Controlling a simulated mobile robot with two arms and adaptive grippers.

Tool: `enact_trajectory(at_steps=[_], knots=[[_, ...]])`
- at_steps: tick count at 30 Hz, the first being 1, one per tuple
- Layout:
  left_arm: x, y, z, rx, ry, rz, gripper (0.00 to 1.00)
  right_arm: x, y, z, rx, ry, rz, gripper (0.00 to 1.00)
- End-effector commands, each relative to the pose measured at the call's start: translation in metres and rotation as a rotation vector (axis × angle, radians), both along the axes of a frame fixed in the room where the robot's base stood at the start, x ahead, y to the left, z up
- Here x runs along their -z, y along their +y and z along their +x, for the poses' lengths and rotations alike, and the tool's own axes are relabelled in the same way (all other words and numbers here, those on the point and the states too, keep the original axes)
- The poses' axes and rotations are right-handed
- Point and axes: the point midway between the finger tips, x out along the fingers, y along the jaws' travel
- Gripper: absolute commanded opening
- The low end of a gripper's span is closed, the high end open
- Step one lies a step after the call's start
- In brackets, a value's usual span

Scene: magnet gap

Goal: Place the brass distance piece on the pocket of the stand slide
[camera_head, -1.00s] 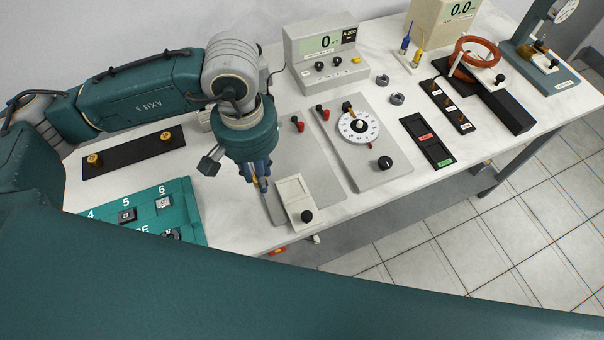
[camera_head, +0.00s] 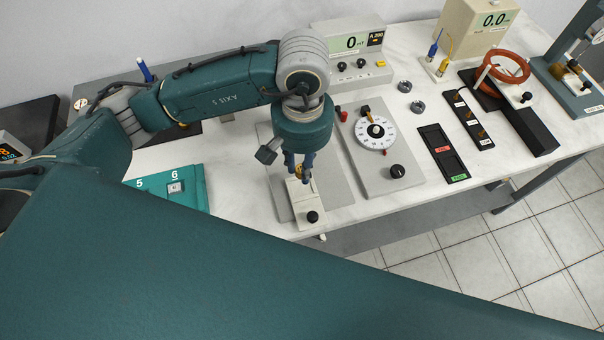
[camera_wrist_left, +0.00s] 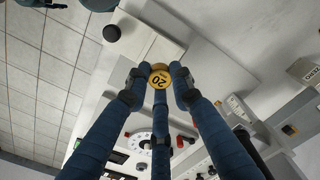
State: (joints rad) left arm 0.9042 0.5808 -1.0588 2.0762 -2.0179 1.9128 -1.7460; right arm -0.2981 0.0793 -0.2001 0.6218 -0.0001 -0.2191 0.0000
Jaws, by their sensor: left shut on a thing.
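My left gripper (camera_head: 300,176) is shut on the brass distance piece (camera_wrist_left: 158,79), a round piece marked 20 held between its three blue fingers in the left wrist view. In the head view only a bit of brass (camera_head: 298,170) shows between the fingers. The cream slide (camera_head: 301,207) with a black knob (camera_head: 312,217) lies directly under the fingers; it also shows in the left wrist view (camera_wrist_left: 135,48). The piece is over the slide's far part. The fingers hide the pocket, and I cannot tell whether the piece touches the slide. My right gripper is not in view.
To the right stand a grey panel with a white dial (camera_head: 375,131), a black two-slot tray (camera_head: 443,152) and a black strip (camera_head: 469,118). A meter (camera_head: 350,44) stands behind. A teal panel (camera_head: 185,188) lies left. The table's front edge is close to the slide.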

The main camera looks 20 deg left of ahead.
Motion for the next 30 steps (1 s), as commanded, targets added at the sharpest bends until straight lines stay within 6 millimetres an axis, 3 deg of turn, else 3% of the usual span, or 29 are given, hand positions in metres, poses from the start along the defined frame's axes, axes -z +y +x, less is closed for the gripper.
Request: enact_trajectory(at_steps=[14,30], knots=[[0.055,0.0,-0.001,0.0,0.002,0.0,0.0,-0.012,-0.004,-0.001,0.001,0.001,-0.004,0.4],[0.064,0.0,0.0,0.001,-0.001,-0.001,0.0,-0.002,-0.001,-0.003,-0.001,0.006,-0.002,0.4]])
